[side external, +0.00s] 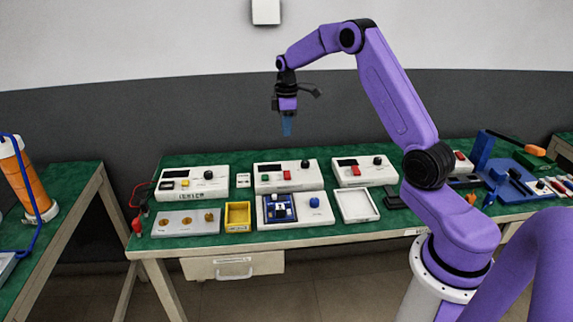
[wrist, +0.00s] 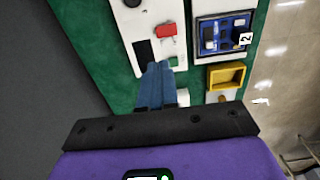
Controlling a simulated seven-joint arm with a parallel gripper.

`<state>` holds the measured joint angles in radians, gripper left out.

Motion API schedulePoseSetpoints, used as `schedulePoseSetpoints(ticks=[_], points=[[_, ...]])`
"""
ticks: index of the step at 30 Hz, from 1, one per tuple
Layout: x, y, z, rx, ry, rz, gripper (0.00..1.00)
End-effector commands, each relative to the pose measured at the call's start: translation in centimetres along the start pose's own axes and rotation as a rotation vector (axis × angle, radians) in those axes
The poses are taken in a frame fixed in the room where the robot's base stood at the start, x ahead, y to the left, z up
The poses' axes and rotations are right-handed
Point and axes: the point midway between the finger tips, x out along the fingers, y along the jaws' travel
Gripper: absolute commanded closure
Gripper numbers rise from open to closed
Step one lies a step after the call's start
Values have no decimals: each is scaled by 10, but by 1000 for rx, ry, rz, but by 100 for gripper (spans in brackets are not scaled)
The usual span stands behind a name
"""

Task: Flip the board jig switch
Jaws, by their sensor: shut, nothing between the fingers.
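The board jig (side external: 318,216) is a white box near the table's front edge in the side view. It holds a blue board (side external: 279,208) with a white numbered tag, and a blue knob (side external: 314,202) stands on its right part. My gripper (side external: 287,130) is shut and empty, with blue fingers pointing down, high above the back of the table. The fingers (wrist: 158,80) also show in the wrist view, apart from the jig.
A white instrument with a red switch (side external: 288,175) stands behind the jig. A yellow tray (side external: 238,217) is left of the jig and an empty white tray (side external: 357,206) right of it. Other white instruments line the back of the green table (side external: 230,160). Air around my gripper is clear.

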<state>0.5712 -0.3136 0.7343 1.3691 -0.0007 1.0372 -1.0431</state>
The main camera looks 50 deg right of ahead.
Motion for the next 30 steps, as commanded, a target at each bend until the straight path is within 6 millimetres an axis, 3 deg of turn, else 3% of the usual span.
schedulePoseSetpoints(ticks=[8, 21, 30], points=[[17, -1, 0, 0, -2, -3, 100], [97, -1, 0, 1, -2, -4, 100], [134, -1, 0, 0, 0, 0, 100]])
